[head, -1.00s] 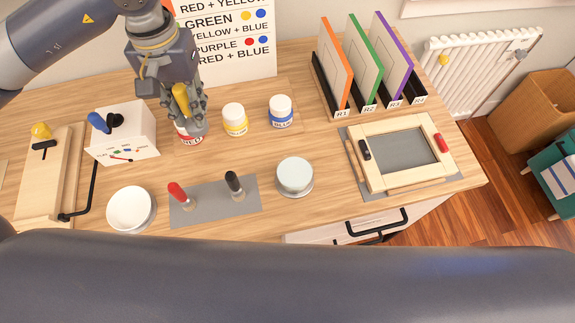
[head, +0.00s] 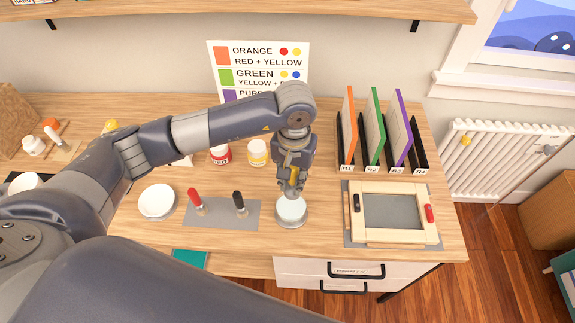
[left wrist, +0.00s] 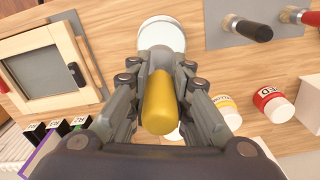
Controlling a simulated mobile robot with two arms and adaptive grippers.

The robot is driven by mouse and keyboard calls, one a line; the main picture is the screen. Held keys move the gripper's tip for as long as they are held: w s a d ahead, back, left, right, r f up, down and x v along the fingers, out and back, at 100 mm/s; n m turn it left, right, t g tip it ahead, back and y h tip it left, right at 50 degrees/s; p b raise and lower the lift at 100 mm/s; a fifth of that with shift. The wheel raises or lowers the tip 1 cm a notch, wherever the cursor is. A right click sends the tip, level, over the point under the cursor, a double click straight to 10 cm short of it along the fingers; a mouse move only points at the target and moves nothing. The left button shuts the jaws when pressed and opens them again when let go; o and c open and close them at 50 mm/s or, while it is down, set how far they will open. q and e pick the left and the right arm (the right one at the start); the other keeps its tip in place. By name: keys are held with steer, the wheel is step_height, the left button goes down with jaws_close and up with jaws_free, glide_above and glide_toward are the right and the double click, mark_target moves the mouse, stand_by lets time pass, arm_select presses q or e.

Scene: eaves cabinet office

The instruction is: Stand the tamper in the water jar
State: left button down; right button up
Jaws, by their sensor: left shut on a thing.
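My left gripper (head: 292,188) is shut on the tamper, whose yellow handle shows between the fingers in the left wrist view (left wrist: 158,103). The tamper's lower end is hidden by the fingers. The water jar (head: 291,213) is a round, pale vessel near the front of the bench, right of the grey mat. The gripper is just above its far rim in the head view. In the left wrist view the jar (left wrist: 163,33) lies past the fingertips. I cannot tell whether the tamper's end is inside it. My right gripper is not in view.
A grey mat (head: 222,222) holds a red-handled and a black-handled tool. A white bowl (head: 157,201) stands left of it. Red (head: 221,155) and yellow (head: 257,152) paint pots stand behind. A wooden frame (head: 392,238) and a rack (head: 372,165) with coloured panels are to the right.

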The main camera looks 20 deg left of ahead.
mark_target(291, 188)
arm_select(q)
steer(key=shift+w+a+f, duration=0.15)
steer(key=shift+a+f, duration=0.1)
steer(key=shift+f, duration=0.4)
steer(key=shift+f+b, duration=0.25)
steer(key=shift+b, duration=0.05)
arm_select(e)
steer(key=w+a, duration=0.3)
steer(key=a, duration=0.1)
arm_select(q)
steer(key=shift+f, duration=0.6)
step_height(291, 188, down, 2)
steer(key=shift+d+b, duration=0.1)
steer(key=shift+b, duration=0.45)
steer(key=shift+f+b, duration=0.4)
steer(key=shift+b, duration=0.1)
steer(key=shift+f+b, duration=0.8)
steer(key=shift+b, duration=0.25)
steer(key=shift+f+b, duration=0.5)
steer(key=shift+b, duration=0.1)
steer(key=shift+f, duration=0.25)
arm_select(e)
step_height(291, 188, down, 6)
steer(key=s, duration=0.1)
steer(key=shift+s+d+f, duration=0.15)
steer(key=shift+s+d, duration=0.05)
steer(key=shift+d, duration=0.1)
